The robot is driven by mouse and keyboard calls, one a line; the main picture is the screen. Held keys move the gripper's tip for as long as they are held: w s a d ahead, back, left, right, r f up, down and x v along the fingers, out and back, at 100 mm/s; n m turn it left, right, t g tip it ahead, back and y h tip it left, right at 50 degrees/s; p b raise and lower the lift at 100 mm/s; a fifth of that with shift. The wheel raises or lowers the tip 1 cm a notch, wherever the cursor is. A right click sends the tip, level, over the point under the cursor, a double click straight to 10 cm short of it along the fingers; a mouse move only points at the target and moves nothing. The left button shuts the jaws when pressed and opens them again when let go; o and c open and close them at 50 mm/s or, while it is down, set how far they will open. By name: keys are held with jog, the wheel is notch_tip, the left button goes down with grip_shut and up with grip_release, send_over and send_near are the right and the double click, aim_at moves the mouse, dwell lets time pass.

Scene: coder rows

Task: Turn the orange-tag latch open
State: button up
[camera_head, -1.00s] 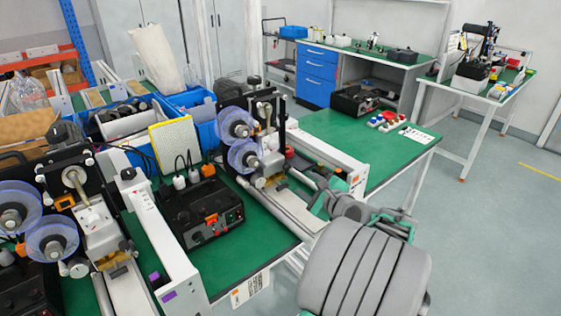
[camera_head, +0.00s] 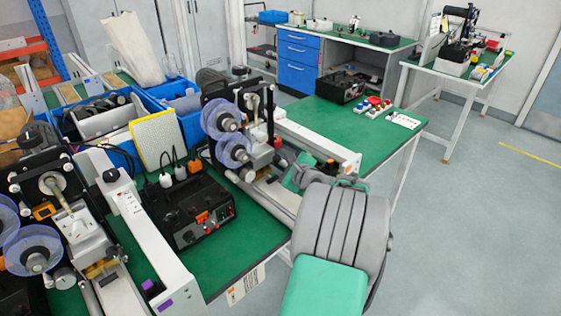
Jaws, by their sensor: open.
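Two coder machines with clear blue reels stand on the green bench. The right coder (camera_head: 232,128) has a long white rail whose near end shows a small orange mark (camera_head: 347,169). The left coder (camera_head: 62,212) has an orange part on its front, and its rail end carries purple marks (camera_head: 160,300). I cannot clearly make out which small part is the orange-tag latch. My gripper (camera_head: 291,179) is open, low beside the right coder's front and rail. My grey and green arm partly hides it, and no contact with a latch can be made out.
A black control box (camera_head: 190,212) with an orange switch sits between the coders. Blue bins (camera_head: 180,100) and a yellow-edged filter panel (camera_head: 156,142) stand behind.

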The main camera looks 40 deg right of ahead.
grip_shut()
dwell(0.3)
jog(key=shift+f+b, duration=0.15)
jog(key=shift+b, duration=0.2)
jog(key=n+b, duration=0.1)
jog(key=n+h+b, duration=0.1)
jog(key=b, duration=0.1)
jog(key=shift+a+f, duration=0.15)
jog(key=shift+f, duration=0.1)
jog(key=n+t+b, duration=0.1)
jog(key=n+b, duration=0.1)
jog(key=b, duration=0.1)
jog(key=shift+f+h, duration=0.15)
jog(key=shift+h, duration=0.25)
jog(key=shift+n+t+b, duration=0.3)
jog(key=shift+n+b, duration=0.4)
jog(key=shift+b, duration=0.85)
jog(key=shift+r+n+h, duration=0.25)
jog(key=shift+n+h, duration=0.05)
jog(key=shift+h, duration=0.1)
